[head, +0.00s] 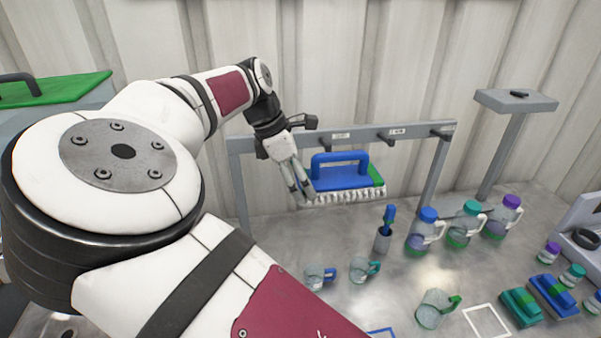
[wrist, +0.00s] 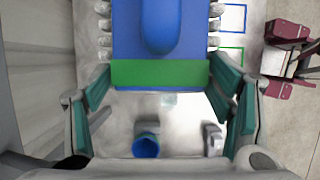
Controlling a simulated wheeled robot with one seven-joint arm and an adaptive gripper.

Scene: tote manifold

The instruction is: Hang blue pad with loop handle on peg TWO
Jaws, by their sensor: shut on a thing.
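The blue pad (head: 345,180) has a blue loop handle (head: 340,157) on top, a green end and white bristles below. In the head view it hangs level in the air just below the rail's pegs, handle up. My gripper (head: 306,192) is at its left end, shut on it. In the wrist view the blue pad (wrist: 125,40) fills the upper middle, its green band between my fingers. The grey rail carries a left peg (head: 335,147), a middle peg (head: 386,140) and a right peg (head: 438,134). Its labels are too small to read. The handle appears on no peg.
Mugs (head: 319,276), a cup with a blue brush (head: 384,238) and several bottles (head: 424,230) stand on the metal table below and right. More pads (head: 553,295) lie at the right. A grey post with a flat top (head: 515,101) stands right of the rail.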

